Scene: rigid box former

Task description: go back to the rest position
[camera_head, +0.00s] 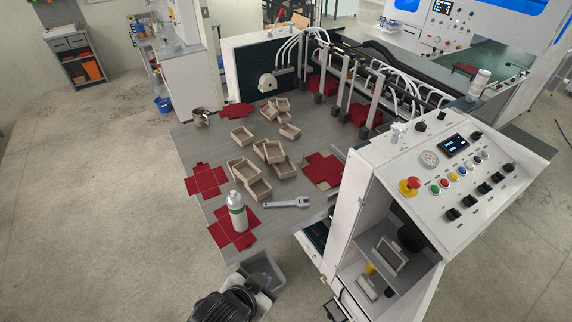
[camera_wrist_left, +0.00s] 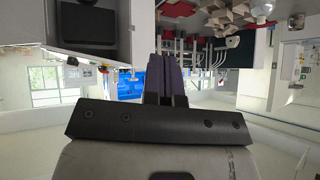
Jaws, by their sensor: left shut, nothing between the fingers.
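My left gripper (camera_wrist_left: 168,78) shows in the left wrist view with its two dark fingers together and nothing between them. It is in free air, apart from the table and machine, which appear upside down at the top of that view. The grey work table (camera_head: 185,150) there carries several small cardboard trays (camera_head: 257,188) and flat red blanks (camera_head: 207,181).
A white bottle (camera_head: 238,212) and a wrench (camera_head: 287,203) lie near the table's front edge, the bottle upright. The control panel (camera_head: 450,165) with an emergency stop (camera_head: 409,186) stands at the right.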

